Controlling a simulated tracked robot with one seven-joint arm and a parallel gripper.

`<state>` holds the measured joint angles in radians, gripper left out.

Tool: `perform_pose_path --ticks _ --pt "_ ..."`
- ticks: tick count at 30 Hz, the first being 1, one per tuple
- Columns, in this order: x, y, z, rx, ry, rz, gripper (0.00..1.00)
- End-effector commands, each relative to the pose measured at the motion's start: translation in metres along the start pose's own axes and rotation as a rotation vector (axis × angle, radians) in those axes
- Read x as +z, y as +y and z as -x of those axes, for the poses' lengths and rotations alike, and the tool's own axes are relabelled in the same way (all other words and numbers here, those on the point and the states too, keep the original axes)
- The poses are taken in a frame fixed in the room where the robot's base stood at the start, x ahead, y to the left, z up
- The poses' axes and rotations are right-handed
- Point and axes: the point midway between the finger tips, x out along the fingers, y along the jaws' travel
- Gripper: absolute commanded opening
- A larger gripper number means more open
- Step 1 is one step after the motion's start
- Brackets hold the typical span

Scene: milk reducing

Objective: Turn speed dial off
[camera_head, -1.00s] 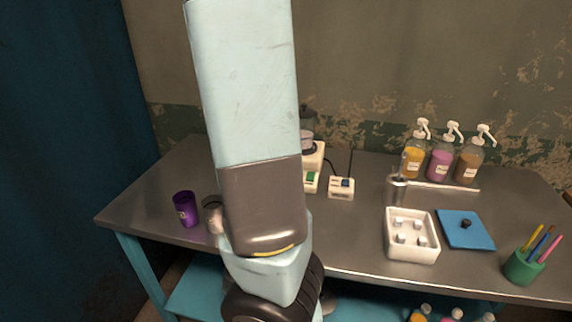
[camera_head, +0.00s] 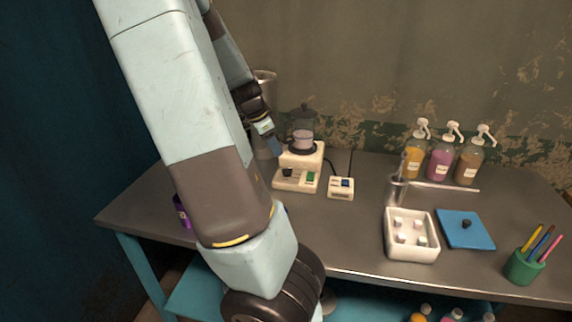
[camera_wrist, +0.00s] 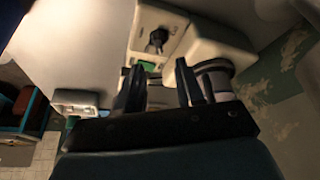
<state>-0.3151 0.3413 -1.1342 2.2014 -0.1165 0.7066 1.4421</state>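The white appliance (camera_head: 296,180) stands at the back of the table, with a black dial (camera_head: 287,172) and a green switch (camera_head: 311,176) on its front. A dark-lidded clear vessel (camera_head: 303,136) sits on top of it. In the wrist view the black dial (camera_wrist: 157,38) lies beyond my fingertips, with the green switch (camera_wrist: 148,66) nearer the gap. My gripper (camera_wrist: 158,75) has its two dark fingers apart, with no object seen held between them. In the head view my gripper (camera_head: 268,140) is just left of the vessel, above and apart from the dial.
A purple cup (camera_head: 181,212) is partly hidden by my arm.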

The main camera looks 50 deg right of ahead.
Motion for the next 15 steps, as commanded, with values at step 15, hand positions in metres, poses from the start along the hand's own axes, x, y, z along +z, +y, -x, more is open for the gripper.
perform_pose_path --ticks 15 --pt "-0.001 0.001 -0.063 0.003 0.000 -0.002 0.37"
